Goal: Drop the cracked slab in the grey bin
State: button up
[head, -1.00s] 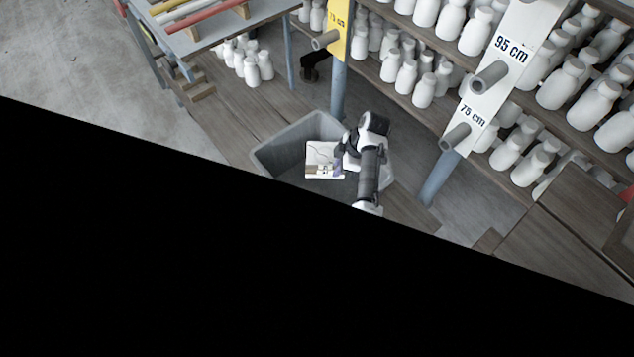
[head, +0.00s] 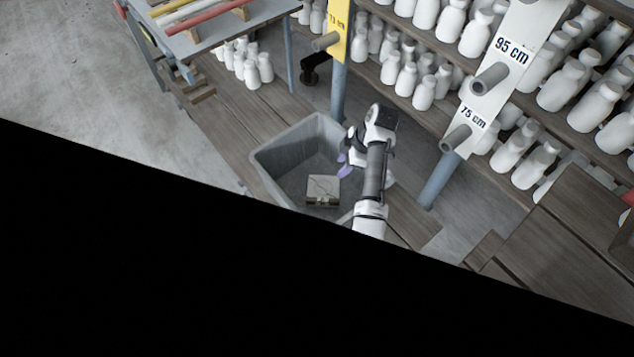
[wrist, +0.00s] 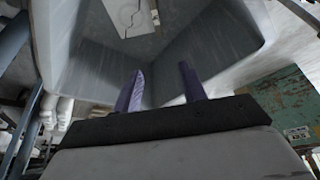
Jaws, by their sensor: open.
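The cracked slab (head: 322,189) is a pale square with a dark crack line across it. It lies inside the grey bin (head: 268,154), low down near the bin's front side in the head view. The slab also shows at the top of the wrist view (wrist: 130,14), partly cut off by the frame edge. My gripper (head: 343,164) is over the right part of the bin. In the wrist view my gripper (wrist: 163,82) has its two purple fingers apart, with nothing between them. The slab is clear of the fingers.
Shelves of white bottles (head: 422,92) stand behind and to the right of the bin. A blue post (head: 436,180) stands right of my arm. A table with coloured rods (head: 205,25) is at upper left. A black area hides the lower head view.

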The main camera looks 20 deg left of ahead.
jog(key=p+v, duration=0.2)
jog(key=v, duration=0.8)
jog(key=shift+r, duration=0.25)
